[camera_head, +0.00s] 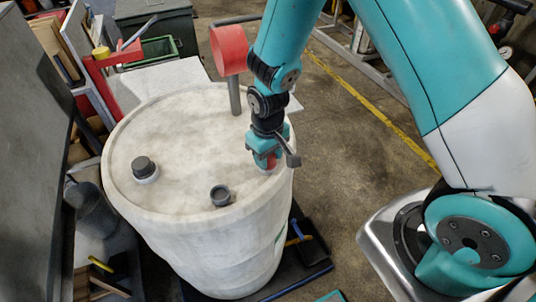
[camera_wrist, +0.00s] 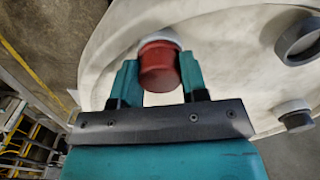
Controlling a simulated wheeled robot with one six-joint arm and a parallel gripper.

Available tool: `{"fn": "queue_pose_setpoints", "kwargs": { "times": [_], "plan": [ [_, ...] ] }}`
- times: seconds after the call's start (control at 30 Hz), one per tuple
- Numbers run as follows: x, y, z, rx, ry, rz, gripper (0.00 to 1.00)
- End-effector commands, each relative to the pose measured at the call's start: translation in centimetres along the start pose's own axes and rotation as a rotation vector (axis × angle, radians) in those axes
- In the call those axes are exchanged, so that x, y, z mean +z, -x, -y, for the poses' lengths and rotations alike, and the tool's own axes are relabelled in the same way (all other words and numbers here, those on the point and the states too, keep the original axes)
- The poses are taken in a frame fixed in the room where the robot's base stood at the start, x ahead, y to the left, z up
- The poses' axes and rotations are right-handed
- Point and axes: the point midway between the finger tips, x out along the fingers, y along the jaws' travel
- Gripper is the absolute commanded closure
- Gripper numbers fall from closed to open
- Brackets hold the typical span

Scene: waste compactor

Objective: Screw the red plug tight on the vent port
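The red plug (camera_wrist: 160,70) is between the two teal fingers of my gripper (camera_wrist: 159,80) in the wrist view, with both fingers against its sides. A white collar (camera_wrist: 160,36), apparently the vent port, shows just beyond the plug. The plug appears seated on it, but the thread and any gap are hidden. In the head view my gripper (camera_head: 267,157) points down at the right rim of the white drum (camera_head: 190,245), with only a bit of red visible between its fingers.
A red part on a grey post (camera_head: 229,50) rises behind the drum near my arm. A grey panel (camera_head: 35,160) stands at left.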

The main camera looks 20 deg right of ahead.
Motion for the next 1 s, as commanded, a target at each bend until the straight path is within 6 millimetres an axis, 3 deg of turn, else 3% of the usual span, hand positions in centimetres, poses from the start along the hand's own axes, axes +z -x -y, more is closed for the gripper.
{"fn": "queue_pose_setpoints", "kwargs": {
  "times": [0.03, 0.07, 0.17, 0.27, 0.6, 1.0],
  "plan": [
    [0.0, 0.0, 0.0, 0.0, 0.0, 0.0, 0.84],
    [0.0, 0.0, 0.0, 0.0, 0.0, 0.0, 0.67],
    [0.0, 0.0, 0.0, 0.0, -0.001, 0.0, 0.88],
    [0.0, 0.01, 0.0, 0.0, -0.025, 0.0, 0.88],
    [0.0, -0.02, 0.0, 0.0, -0.43, 0.0, 0.88],
    [0.0, -0.03, 0.0, 0.0, -0.513, 0.0, 0.88]
  ]
}}
